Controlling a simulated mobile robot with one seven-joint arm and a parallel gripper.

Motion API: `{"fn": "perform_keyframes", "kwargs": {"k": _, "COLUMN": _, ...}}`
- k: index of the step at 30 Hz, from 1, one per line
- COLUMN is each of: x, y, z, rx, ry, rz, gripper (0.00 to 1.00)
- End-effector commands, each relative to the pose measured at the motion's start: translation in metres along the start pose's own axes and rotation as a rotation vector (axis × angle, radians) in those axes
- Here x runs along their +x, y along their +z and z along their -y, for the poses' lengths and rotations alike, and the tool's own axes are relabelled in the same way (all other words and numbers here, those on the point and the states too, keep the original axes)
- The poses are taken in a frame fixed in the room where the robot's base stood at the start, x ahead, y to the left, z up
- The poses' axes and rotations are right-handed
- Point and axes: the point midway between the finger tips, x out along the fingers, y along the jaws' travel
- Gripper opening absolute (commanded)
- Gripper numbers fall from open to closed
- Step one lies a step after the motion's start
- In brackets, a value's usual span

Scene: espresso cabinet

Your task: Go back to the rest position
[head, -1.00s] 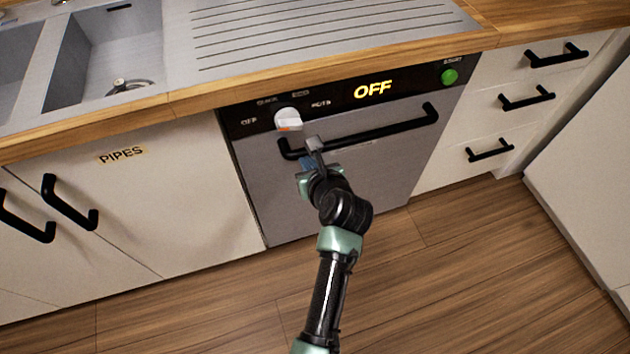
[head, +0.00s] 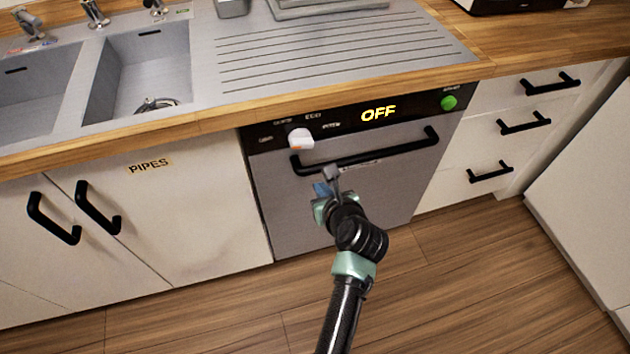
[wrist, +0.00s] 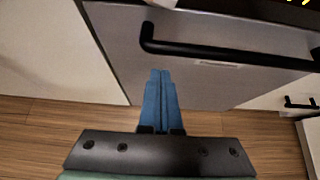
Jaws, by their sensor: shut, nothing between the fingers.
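My gripper (head: 326,187) is in front of the dishwasher, a little below the left end of its black handle. In the wrist view, its two blue fingers (wrist: 160,95) are together with nothing between them. They point at the grey dishwasher door (wrist: 190,85) and look apart from the black handle (wrist: 225,52). The dishwasher (head: 385,190) is closed. Its display (head: 378,114) reads OFF. A white knob (head: 300,138) sits at the left of its panel and a green button (head: 448,103) at the right.
The wooden counter edge (head: 205,125) runs above the dishwasher, with a sink (head: 140,70) at the left. A closed cabinet labelled PIPES (head: 150,166) stands left. Closed drawers (head: 525,122) stand right. The wooden floor (head: 480,290) is clear.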

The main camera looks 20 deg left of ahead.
Motion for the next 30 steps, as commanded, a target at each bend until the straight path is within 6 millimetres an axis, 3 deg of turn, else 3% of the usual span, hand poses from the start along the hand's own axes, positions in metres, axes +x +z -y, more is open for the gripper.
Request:
{"fn": "perform_keyframes", "kwargs": {"k": 3, "x": -0.03, "y": 0.003, "z": 0.001, "rx": -0.001, "ry": -0.003, "rz": 0.0, "gripper": 0.0}}
{"fn": "perform_keyframes", "kwargs": {"k": 10, "x": -0.071, "y": 0.004, "z": 0.001, "rx": 0.001, "ry": -0.004, "rz": -0.002, "gripper": 0.0}}
{"fn": "perform_keyframes", "kwargs": {"k": 15, "x": -0.085, "y": 0.004, "z": 0.001, "rx": 0.002, "ry": -0.003, "rz": -0.003, "gripper": 0.0}}
{"fn": "perform_keyframes", "kwargs": {"k": 22, "x": -0.089, "y": 0.01, "z": 0.003, "rx": -0.028, "ry": -0.013, "rz": 0.006, "gripper": 0.0}}
{"fn": "perform_keyframes", "kwargs": {"k": 26, "x": -0.101, "y": 0.048, "z": 0.018, "rx": -0.228, "ry": -0.085, "rz": 0.064, "gripper": 0.0}}
{"fn": "perform_keyframes", "kwargs": {"k": 30, "x": -0.134, "y": 0.124, "z": 0.045, "rx": -0.635, "ry": -0.269, "rz": 0.149, "gripper": 0.0}}
